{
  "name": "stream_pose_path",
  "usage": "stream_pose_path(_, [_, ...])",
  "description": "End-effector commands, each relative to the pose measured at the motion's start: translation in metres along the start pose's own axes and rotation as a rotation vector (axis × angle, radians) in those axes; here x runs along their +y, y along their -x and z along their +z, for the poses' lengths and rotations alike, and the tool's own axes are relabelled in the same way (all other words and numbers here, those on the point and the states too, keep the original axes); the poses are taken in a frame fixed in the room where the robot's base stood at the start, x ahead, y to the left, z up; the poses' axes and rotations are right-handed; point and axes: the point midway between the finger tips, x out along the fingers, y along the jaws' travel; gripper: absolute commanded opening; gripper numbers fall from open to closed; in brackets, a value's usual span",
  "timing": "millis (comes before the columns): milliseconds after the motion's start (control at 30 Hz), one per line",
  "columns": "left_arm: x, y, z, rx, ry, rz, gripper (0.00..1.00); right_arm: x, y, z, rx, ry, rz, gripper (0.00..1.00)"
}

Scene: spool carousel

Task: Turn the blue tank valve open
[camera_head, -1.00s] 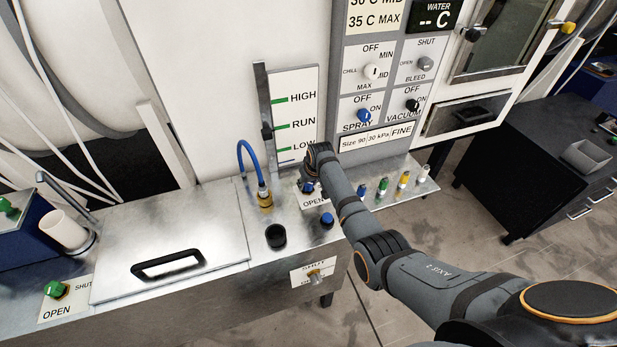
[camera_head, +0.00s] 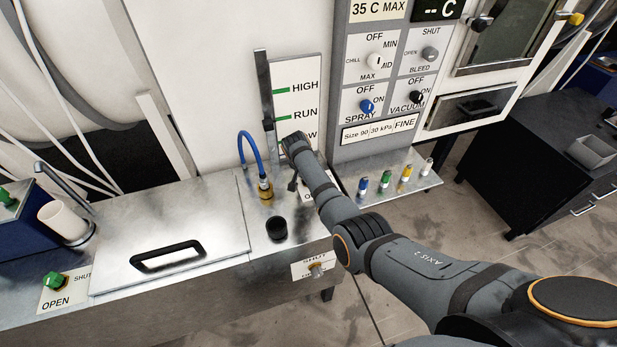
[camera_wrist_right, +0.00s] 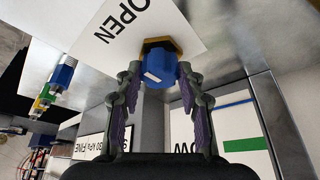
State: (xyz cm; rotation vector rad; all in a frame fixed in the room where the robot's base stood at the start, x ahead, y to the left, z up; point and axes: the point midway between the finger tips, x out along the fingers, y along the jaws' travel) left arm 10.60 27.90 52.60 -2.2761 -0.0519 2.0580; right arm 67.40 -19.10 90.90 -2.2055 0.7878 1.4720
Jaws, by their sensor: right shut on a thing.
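The blue tank valve (camera_wrist_right: 160,70) shows in the right wrist view as a blue knob with a white mark, on a brass hexagonal base (camera_wrist_right: 160,45). It stands beside a white label (camera_wrist_right: 135,25) reading OPEN. My right gripper (camera_wrist_right: 158,80) has a finger on each side of the knob and is shut on it. In the head view my right gripper (camera_head: 293,186) reaches down to the steel bench below the level gauge. My wrist and forearm hide the valve and most of its label there. My left gripper is not in view.
A yellow fitting with a blue hose (camera_head: 265,188) and a black cup (camera_head: 276,228) stand close left of the gripper. A green valve (camera_head: 54,281) and a handled lid (camera_head: 168,256) are on the left.

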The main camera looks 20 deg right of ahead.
Motion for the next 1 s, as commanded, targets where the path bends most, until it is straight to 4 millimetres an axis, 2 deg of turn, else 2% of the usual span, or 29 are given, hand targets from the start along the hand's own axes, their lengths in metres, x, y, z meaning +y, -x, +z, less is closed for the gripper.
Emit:
stream_pose_path(200, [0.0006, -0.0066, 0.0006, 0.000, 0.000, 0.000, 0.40, -0.0007, -0.0008, 0.0004, -0.001, -0.056, 0.023, 0.07])
stream_pose_path(733, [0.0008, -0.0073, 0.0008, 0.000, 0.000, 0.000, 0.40, -0.0003, -0.0002, 0.0006, -0.002, -0.076, 0.031, 0.07])
stream_pose_path(767, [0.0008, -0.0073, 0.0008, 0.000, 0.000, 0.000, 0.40, -0.0003, -0.0002, 0.0006, -0.002, -0.076, 0.031, 0.41])
stream_pose_path(900, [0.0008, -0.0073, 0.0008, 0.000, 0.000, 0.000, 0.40, -0.0003, -0.0002, 0.0005, -0.002, -0.075, 0.031, 0.60])
stream_pose_path(1000, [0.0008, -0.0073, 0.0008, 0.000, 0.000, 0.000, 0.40, -0.0004, -0.0001, 0.0004, -0.002, -0.075, 0.031, 0.62])
